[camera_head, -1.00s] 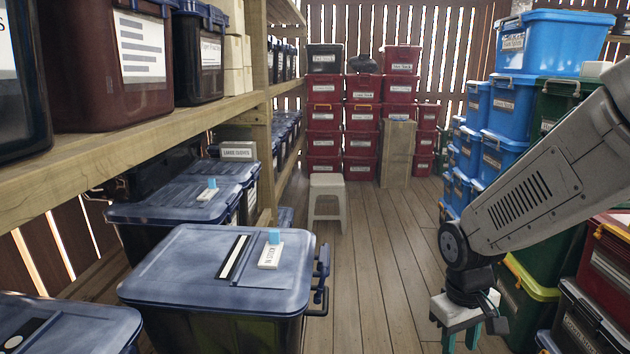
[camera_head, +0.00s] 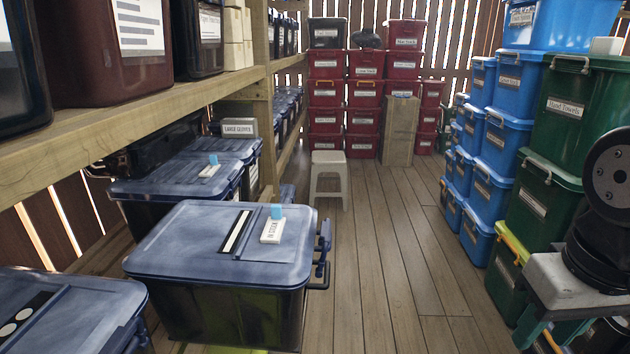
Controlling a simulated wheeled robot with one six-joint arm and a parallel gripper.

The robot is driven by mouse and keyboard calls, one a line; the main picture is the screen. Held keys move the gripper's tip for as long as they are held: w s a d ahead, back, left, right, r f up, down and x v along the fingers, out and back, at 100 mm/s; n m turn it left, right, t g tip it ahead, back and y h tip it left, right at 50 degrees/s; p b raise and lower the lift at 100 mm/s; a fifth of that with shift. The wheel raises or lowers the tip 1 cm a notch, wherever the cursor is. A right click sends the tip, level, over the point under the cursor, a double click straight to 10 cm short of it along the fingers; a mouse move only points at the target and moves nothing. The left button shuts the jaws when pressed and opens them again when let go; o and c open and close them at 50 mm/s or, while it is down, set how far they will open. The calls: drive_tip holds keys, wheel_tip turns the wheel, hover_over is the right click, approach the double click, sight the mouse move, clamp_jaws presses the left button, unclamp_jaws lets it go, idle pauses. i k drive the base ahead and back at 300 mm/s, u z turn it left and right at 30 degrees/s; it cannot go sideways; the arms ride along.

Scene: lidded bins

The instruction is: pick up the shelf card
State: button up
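A small white card with a blue tab (camera_head: 271,229) lies on the blue lid of the near bin (camera_head: 180,245), beside a black-and-white strip; its print seems to read "IN STOCK". A similar card with a blue tab (camera_head: 210,169) lies on the lid of the bin behind. I cannot tell from the look alone which is the shelf card. My gripper (camera_head: 556,335) is at the lower right, far from both cards, with its grey body and teal fingers partly cut off by the frame. Its fingers look apart, with nothing visible between them.
A wooden shelf (camera_head: 140,113) with dark bins runs above the cards on the left. A white stool (camera_head: 329,172) stands on the plank floor. Stacked blue bins (camera_head: 500,140) and green bins (camera_head: 570,120) line the right, close to my arm.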

sight(272, 234)
drive_tip(key=u, duration=1.9)
drive_tip(key=k, duration=1)
drive_tip(key=z, duration=1.15)
drive_tip(key=i, duration=1.35)
drive_tip(key=u, duration=0.2)
